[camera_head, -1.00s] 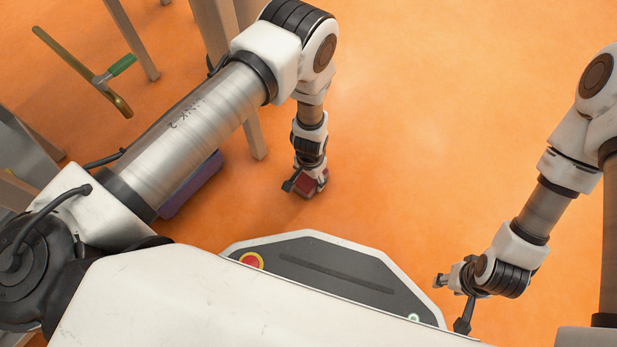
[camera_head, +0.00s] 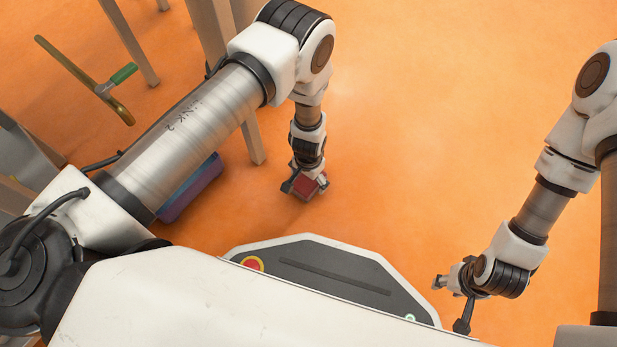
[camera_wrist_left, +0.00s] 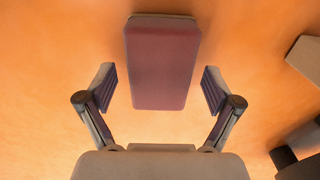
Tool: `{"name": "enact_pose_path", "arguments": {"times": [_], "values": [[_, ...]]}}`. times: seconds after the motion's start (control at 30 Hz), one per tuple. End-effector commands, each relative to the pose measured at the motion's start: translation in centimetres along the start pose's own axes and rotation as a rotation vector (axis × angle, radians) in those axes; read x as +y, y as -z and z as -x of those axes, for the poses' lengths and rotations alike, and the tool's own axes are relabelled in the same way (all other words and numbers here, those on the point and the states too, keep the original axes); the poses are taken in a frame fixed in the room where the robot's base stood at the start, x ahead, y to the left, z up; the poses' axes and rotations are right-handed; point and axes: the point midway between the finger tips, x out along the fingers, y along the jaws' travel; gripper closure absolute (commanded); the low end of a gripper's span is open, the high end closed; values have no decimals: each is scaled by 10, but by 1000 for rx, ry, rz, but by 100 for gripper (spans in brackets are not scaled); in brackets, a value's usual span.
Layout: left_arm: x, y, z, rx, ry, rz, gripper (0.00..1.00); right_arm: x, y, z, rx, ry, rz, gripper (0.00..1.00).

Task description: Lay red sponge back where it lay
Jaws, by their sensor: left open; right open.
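The red sponge (camera_head: 307,187) is a dark red block at the end of my left arm, low over or on the orange floor. In the left wrist view the sponge (camera_wrist_left: 162,62) lies between and ahead of the two fingers, with a visible gap on each side. My left gripper (camera_head: 306,184) is open around it; it also shows in the left wrist view (camera_wrist_left: 159,90). I cannot tell whether the sponge rests on the floor. My right gripper (camera_head: 452,303) is open and empty, off to the right near my base.
A purple and blue box-like thing (camera_head: 190,188) lies on the floor, partly behind my left arm. Wooden legs (camera_head: 250,137) stand at the upper left, near a brass bar with a green grip (camera_head: 124,74). The orange floor (camera_head: 430,120) between my arms is clear.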

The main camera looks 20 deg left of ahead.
Motion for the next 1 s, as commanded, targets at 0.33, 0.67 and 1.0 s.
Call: {"name": "enact_pose_path", "arguments": {"times": [0.33,0.67,1.0], "values": [[0,0,91,0,0,0,9,-2,-4,89,-14,2,11,58],[0,0,102,0,0,-1,9,-2,-4,100,-14,2,11,58],[0,0,102,0,0,0,9,-2,-4,100,-14,2,11,58]]}}
